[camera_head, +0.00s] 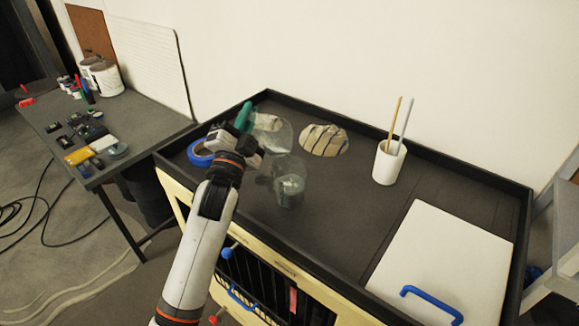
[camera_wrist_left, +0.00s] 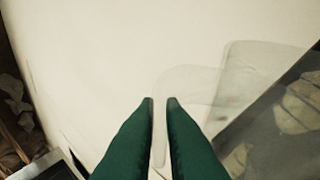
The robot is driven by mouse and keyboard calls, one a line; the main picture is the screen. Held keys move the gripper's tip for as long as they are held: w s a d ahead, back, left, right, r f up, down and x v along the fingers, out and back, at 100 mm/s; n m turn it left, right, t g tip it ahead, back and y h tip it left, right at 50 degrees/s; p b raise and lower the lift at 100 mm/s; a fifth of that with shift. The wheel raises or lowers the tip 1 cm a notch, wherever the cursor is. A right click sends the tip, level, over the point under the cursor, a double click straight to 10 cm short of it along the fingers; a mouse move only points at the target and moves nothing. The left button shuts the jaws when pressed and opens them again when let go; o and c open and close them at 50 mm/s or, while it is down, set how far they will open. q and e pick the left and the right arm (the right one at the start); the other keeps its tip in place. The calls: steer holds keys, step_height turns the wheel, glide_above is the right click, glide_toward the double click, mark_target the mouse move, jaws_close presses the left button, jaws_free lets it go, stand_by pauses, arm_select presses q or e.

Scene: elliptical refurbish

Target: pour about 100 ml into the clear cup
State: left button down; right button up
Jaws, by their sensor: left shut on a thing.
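My left gripper (camera_head: 244,116) is over the left part of the dark tray table. Its green fingers (camera_wrist_left: 160,101) are close together, shut on a thin clear part that looks like the handle of a clear jug (camera_head: 273,136). The jug looks tilted, leaning to the right, and it also shows faintly in the left wrist view (camera_wrist_left: 236,78). The clear cup (camera_head: 289,188) stands upright on the table just below the jug in the head view. Whether liquid is in the jug or the cup, or flowing between them, I cannot tell. My right gripper is not in view.
A roll of blue tape (camera_head: 201,153) lies behind my left wrist. A striped oval piece (camera_head: 323,140) lies behind the cup. A white holder (camera_head: 388,164) with two sticks stands to the right. A white panel with a blue handle (camera_head: 440,265) lies front right. The raised black rim (camera_head: 400,145) surrounds the tabletop.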

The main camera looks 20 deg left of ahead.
arm_select(q)
steer(key=shift+s, duration=0.1)
stand_by(0.4)
steer(key=n+p, duration=0.1)
steer(key=a+n+g+y+p, duration=0.1)
steer(key=p, duration=0.1)
steer(key=w+n+p, duration=0.1)
steer(key=p, duration=0.1)
steer(key=shift+a+r+g, duration=0.1)
steer(key=shift+a+g, duration=0.25)
steer(key=shift+g, duration=0.05)
steer(key=shift+a+f+n+p, duration=0.1)
steer(key=shift+f+n+p, duration=0.15)
steer(key=shift+n+p, duration=0.25)
steer(key=shift+f, duration=0.25)
steer(key=p, duration=0.1)
steer(key=n+g+p, duration=0.1)
steer(key=p, duration=0.1)
steer(key=shift+w+a+r, duration=0.2)
steer(key=shift+w+r, duration=0.05)
steer(key=shift+w, duration=0.1)
steer(key=shift+n+g+p, duration=0.3)
steer(key=shift+p, duration=0.1)
steer(key=shift+f, duration=0.25)
